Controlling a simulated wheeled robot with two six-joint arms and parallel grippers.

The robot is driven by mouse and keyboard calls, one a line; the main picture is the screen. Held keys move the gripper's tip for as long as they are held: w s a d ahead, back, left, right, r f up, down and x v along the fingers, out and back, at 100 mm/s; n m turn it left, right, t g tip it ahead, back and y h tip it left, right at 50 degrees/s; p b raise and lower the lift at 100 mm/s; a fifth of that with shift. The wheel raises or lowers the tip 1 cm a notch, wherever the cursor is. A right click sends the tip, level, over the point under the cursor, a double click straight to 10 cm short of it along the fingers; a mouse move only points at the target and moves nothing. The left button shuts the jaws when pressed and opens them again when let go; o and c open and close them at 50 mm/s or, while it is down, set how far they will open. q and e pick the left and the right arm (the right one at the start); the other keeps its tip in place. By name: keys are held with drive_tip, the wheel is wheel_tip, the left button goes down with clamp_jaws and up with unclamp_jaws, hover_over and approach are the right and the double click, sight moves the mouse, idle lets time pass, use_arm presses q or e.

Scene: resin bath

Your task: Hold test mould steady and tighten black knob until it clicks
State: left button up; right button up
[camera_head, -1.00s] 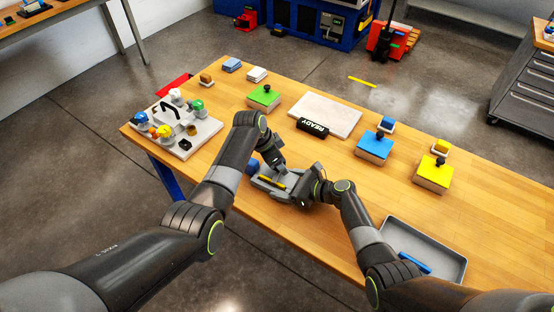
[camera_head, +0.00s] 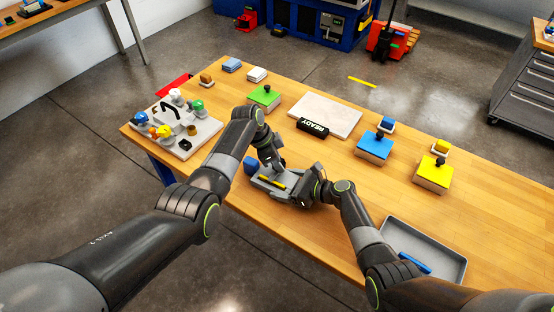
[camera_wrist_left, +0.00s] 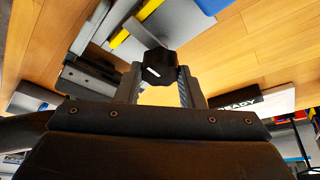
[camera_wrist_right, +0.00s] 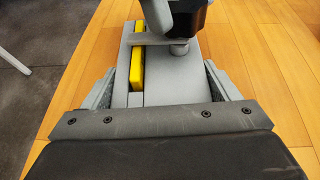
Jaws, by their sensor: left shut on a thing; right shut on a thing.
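The test mould (camera_head: 268,187) is a grey block with a yellow bar (camera_head: 272,182) along it, near the table's front edge. My right gripper (camera_head: 303,191) is shut on its right end; in the right wrist view the fingers flank the grey mould body (camera_wrist_right: 170,92). The black knob (camera_wrist_left: 159,66) sits between the fingertips of my left gripper (camera_wrist_left: 160,78), which is shut on it above the mould. In the right wrist view the dark knob (camera_wrist_right: 188,18) is partly hidden by a left finger. In the head view my left gripper (camera_head: 274,163) hides the knob.
A small blue object (camera_head: 250,162) stands just left of the mould. A black READY sign (camera_head: 312,128) and a pale slab (camera_head: 325,112) lie behind. Green (camera_head: 264,97), blue (camera_head: 373,148) and yellow (camera_head: 433,175) moulds stand farther back. A grey tray (camera_head: 449,276) is at right.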

use_arm(q)
drive_tip(key=shift+w+m+g, duration=0.1)
drive_tip(key=shift+m+g, duration=0.4)
drive_tip(key=shift+m, duration=1)
drive_tip(key=o, duration=1)
drive_tip(key=v, duration=1.2)
drive_tip(key=shift+w, duration=0.1)
